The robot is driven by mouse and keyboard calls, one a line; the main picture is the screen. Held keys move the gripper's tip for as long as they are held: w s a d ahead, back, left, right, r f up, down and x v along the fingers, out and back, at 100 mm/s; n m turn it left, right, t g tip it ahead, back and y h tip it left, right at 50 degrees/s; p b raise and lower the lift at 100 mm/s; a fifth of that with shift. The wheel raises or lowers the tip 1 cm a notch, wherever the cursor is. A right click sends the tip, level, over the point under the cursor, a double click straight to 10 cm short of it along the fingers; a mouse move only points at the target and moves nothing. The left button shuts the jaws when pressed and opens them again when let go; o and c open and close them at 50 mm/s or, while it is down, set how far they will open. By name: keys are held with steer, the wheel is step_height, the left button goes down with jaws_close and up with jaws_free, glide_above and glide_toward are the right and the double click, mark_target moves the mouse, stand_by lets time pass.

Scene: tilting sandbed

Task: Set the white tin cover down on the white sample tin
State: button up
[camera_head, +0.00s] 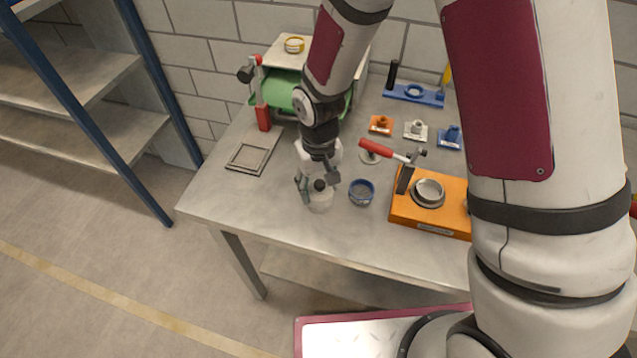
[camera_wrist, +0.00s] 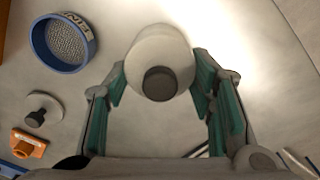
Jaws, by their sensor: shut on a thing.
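My gripper (camera_head: 318,187) points down over the front left part of the table and is shut on a pale round piece with a dark knob, which looks like the white tin cover (camera_head: 320,200). In the wrist view the cover (camera_wrist: 160,47) lies between the green finger pads, its dark knob facing the camera. The white sample tin cannot be told apart from the cover in either view. I cannot tell whether the tin is beneath it, or whether they touch.
A blue-rimmed sieve (camera_head: 362,192) stands close to the right, with an orange fixture (camera_head: 428,218) beyond it. A red-handled clamp (camera_head: 385,152) is behind. A grey square frame (camera_head: 248,158) lies left. Small orange, white and blue pieces stand farther back. The table's front left is bare.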

steer(key=o, duration=1.1)
steer(key=shift+o, duration=0.6)
steer(key=o, duration=0.4)
steer(key=shift+r+p, duration=1.45)
steer(key=shift+r, duration=2.6)
